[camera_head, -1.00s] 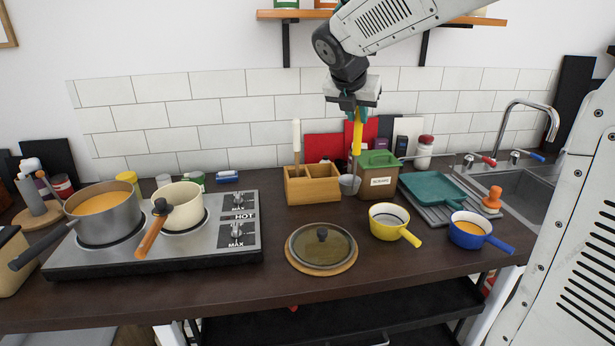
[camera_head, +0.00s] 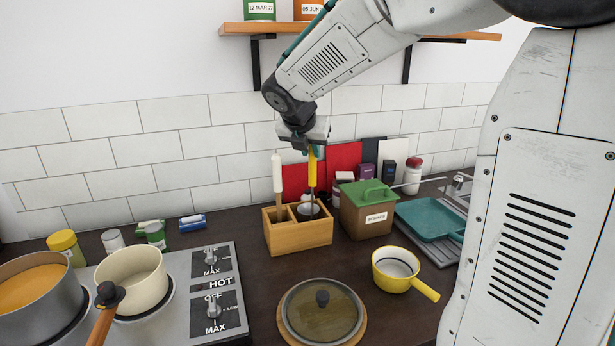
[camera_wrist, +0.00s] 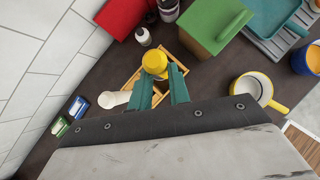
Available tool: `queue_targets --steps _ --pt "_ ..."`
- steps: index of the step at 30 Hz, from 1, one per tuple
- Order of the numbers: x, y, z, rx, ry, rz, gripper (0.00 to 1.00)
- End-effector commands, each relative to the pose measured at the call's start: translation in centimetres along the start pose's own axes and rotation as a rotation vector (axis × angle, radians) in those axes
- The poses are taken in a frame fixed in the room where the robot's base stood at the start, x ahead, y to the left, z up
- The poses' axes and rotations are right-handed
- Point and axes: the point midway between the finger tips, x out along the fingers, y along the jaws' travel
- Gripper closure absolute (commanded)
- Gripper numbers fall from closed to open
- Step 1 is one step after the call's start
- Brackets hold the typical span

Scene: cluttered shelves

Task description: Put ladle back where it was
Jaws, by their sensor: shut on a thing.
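The ladle (camera_head: 313,170) has a yellow handle and a grey metal bowl and hangs upright, bowl down. My gripper (camera_head: 311,149) is shut on the top of its handle. The bowl is at the right compartment of the wooden utensil box (camera_head: 300,237), seemingly at or just inside its opening; I cannot tell if it touches the bottom. In the wrist view the ladle's yellow handle end (camera_wrist: 154,62) sits between my teal fingers (camera_wrist: 160,88), with the box's rim (camera_wrist: 184,66) below. The handle hides the bowl there.
A white-handled utensil (camera_head: 278,173) stands in the box's left compartment. A green-lidded container (camera_head: 367,210) stands close on the right. A lidded pan (camera_head: 322,312) lies in front, a yellow saucepan (camera_head: 397,270) to the right, and the stove with pots (camera_head: 135,280) to the left.

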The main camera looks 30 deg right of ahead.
Motion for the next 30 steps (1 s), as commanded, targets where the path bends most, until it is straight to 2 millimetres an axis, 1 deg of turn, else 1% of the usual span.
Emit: queue_targets --steps 5,12,23,24,25,26,30 --pt "1.1 0.1 -0.8 -0.001 0.000 0.000 1.00" --pt "3.4 0.2 -2.8 -0.004 0.000 0.002 1.00" --pt "3.8 0.2 -3.0 -0.002 0.000 0.002 1.00" --pt "3.7 0.1 -3.0 -0.002 0.000 0.002 0.71" --pt "3.7 0.1 -3.0 -0.002 0.000 0.002 0.62" --pt "3.7 0.1 -3.0 -0.002 0.000 0.002 0.60" --pt "3.7 0.1 -3.0 -0.002 0.000 0.002 0.60"
